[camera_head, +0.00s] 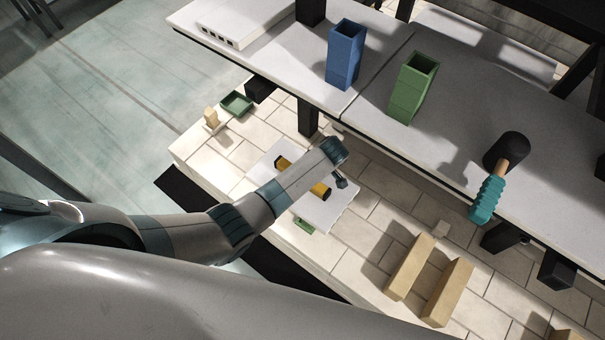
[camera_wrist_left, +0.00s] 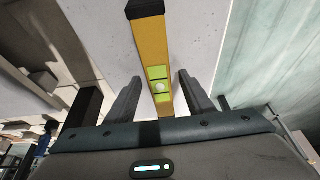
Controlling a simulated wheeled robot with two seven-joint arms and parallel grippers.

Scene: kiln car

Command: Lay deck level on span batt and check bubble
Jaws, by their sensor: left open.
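A yellow deck level with black end caps (camera_head: 319,189) lies on a white slab (camera_head: 342,213) on the lower brick deck. My arm hides its middle in the head view. My left gripper (camera_head: 340,182) is over it. In the left wrist view the level (camera_wrist_left: 153,50) runs between the two fingers of the open left gripper (camera_wrist_left: 160,90), with a gap on each side. Its yellow-green vial windows face the camera; the bubble reading is too small to tell. Which slab is the span batt I cannot tell. My right gripper is not in view.
A raised white shelf (camera_head: 305,60) on black posts carries a blue square tube (camera_head: 345,55) and a green one (camera_head: 413,88). A teal-handled tool (camera_head: 488,197) is by its front edge. Two tan bars (camera_head: 410,265) lie right on the deck; a green tray (camera_head: 236,103) is left.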

